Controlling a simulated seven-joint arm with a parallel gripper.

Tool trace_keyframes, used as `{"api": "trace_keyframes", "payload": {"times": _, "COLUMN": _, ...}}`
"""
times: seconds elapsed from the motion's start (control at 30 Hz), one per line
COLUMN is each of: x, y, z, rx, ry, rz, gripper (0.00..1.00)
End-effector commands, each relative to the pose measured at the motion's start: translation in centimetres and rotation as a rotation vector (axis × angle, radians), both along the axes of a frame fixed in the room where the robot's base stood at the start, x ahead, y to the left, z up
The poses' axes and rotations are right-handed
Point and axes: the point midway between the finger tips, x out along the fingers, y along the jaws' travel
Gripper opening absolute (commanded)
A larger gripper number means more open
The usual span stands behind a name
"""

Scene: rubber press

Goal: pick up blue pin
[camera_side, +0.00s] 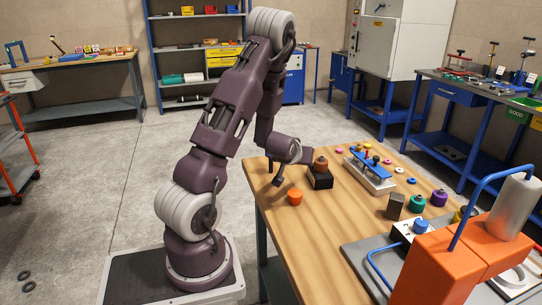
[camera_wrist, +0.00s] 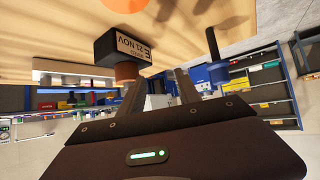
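In the wrist view, which shows the scene upside down, a pin-like piece with a blue head (camera_wrist: 218,73) and a dark stem stands to the right of my fingers, apart from them. I take it for the blue pin; I cannot make it out in the side view, where my gripper may hide it. My gripper (camera_wrist: 158,76) is open, with a gap between its two fingers and nothing held. In the side view my gripper (camera_side: 275,173) is low over the table's far-left part, left of the black block.
An orange cup (camera_side: 294,197) stands in front. A blue-topped fixture (camera_side: 368,170), coloured rings and an orange press (camera_side: 440,270) stand further right on the wooden table (camera_side: 300,235).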

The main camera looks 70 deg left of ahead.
Motion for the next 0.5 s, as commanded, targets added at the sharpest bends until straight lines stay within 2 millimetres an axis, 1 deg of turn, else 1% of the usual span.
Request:
{"api": "trace_keyframes", "payload": {"times": 0.03, "x": -2.3, "y": 2.6, "z": -2.8, "rx": 0.038, "ry": 0.013, "rz": 0.060, "gripper": 0.40}}
{"api": "trace_keyframes", "payload": {"times": 0.1, "x": -4.7, "y": 4.9, "z": -4.9, "rx": 0.100, "ry": 0.005, "rz": 0.107, "gripper": 0.40}}
{"api": "trace_keyframes", "payload": {"times": 0.17, "x": -6.1, "y": 6.0, "z": -6.0, "rx": 0.136, "ry": 0.000, "rz": 0.129, "gripper": 0.40}}
{"api": "trace_keyframes", "payload": {"times": 0.2, "x": -6.5, "y": 6.8, "z": -5.5, "rx": 0.170, "ry": -0.031, "rz": 0.145, "gripper": 0.40}}
{"api": "trace_keyframes", "payload": {"times": 0.33, "x": -7.1, "y": 8.1, "z": -5.0, "rx": 0.222, "ry": -0.078, "rz": 0.167, "gripper": 0.40}}
{"api": "trace_keyframes", "payload": {"times": 0.5, "x": -6.2, "y": 10.0, "z": -5.7, "rx": 0.228, "ry": -0.085, "rz": 0.166, "gripper": 0.40}}
